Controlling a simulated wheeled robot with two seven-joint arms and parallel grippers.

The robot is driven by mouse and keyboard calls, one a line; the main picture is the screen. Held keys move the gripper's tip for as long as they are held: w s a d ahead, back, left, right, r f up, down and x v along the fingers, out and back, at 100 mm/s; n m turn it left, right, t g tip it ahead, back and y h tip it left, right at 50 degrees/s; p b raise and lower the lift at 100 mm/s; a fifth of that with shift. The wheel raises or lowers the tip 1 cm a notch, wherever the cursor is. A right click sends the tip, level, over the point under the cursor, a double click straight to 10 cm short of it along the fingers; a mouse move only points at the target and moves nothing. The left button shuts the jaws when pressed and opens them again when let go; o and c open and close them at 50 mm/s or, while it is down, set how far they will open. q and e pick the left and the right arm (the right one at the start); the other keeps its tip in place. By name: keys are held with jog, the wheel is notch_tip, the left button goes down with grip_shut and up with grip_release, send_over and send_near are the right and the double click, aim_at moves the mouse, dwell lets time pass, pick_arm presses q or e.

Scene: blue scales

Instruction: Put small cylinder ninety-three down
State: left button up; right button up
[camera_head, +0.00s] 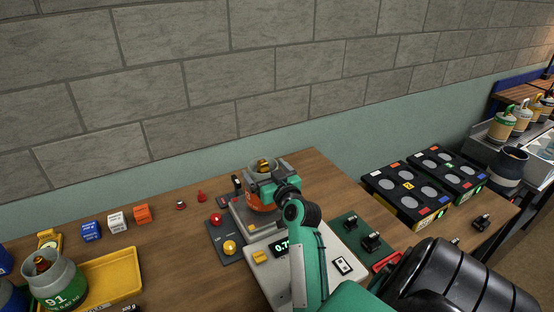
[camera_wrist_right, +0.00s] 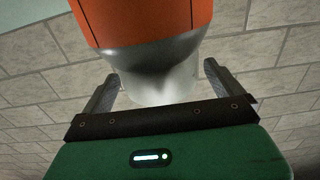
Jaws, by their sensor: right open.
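A small cylinder (camera_head: 261,201) with an orange body and grey top stands upright on the plate of the scale (camera_head: 277,262). Its number is hidden from me. The scale's display shows digits starting 0.7, the rest covered by my right arm. My right gripper (camera_head: 272,182) is at the cylinder's top, its jaws open. In the right wrist view the cylinder's grey neck (camera_wrist_right: 155,65) sits between the two fingers (camera_wrist_right: 158,88), with its orange body above in the picture. My left gripper is not in view.
A green cylinder marked 91 (camera_head: 56,286) stands at the left by a yellow tray (camera_head: 112,274). Coloured cubes (camera_head: 115,221) sit behind it. Black racks with round grey spots (camera_head: 408,190) are at the right. The wood between cubes and scale is mostly free.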

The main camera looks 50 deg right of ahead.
jog(key=b+v, duration=0.2)
jog(key=v, duration=0.7)
jog(key=shift+s+a, duration=0.2)
jog(key=shift+s, duration=0.1)
jog(key=shift+r, duration=0.1)
